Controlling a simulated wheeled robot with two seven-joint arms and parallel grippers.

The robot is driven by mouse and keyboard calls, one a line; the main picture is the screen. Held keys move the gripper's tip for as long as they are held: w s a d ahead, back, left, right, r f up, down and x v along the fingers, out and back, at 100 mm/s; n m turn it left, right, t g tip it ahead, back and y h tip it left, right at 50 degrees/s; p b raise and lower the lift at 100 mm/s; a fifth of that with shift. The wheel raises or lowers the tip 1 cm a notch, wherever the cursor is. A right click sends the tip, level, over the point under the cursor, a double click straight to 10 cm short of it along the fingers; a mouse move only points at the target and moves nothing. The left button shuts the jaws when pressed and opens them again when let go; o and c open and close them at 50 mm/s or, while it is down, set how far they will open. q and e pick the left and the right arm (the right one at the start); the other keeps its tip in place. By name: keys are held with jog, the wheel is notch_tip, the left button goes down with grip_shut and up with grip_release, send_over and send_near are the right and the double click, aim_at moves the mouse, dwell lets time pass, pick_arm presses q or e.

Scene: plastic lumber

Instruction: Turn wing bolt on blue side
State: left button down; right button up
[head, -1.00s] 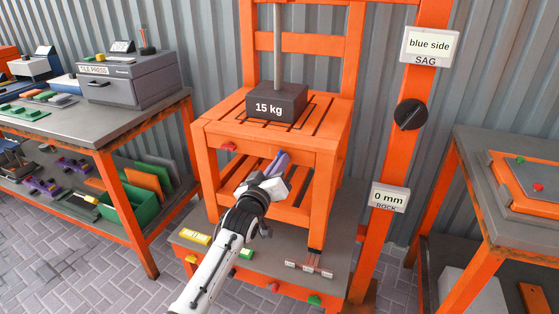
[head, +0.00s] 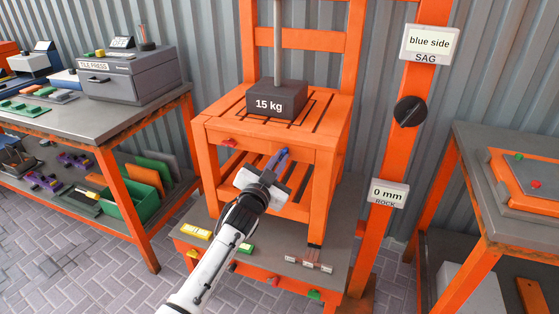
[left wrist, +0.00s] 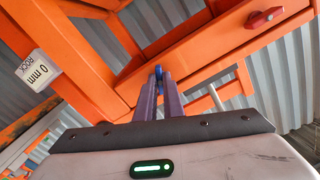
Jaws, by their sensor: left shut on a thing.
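An orange slatted chair (head: 222,165) stands on a low grey platform. My left gripper (head: 279,160) comes from below and in front, at the right end of the chair's front rail. In the left wrist view the purple fingers (left wrist: 158,88) are shut on a small blue wing bolt (left wrist: 158,71) on the orange rail. Most of the bolt is hidden between the fingertips. A red wing bolt (head: 229,142) sits at the rail's left end, and also shows in the left wrist view (left wrist: 265,18). My right gripper is not in view.
A dark 15 kg weight (head: 276,100) with a rod rests on the seat. The orange post at right carries a "blue side SAG" sign (head: 429,44), a black knob (head: 410,111) and a "0 mm ROCK" sign (head: 387,194). Workbenches flank the chair.

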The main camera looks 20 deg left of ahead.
pick_arm(q)
jog(key=m, duration=0.6)
jog(key=shift+b, duration=0.3)
jog(key=m, duration=0.6)
jog(key=shift+m, duration=0.4)
jog(key=c, duration=1.9)
grip_release()
jog(key=shift+o, duration=0.2)
jog(key=s, duration=1)
jog(key=shift+s+a+p, duration=0.15)
jog(key=shift+a+p, duration=0.05)
jog(key=shift+p, duration=0.25)
jog(key=shift+f, duration=0.1)
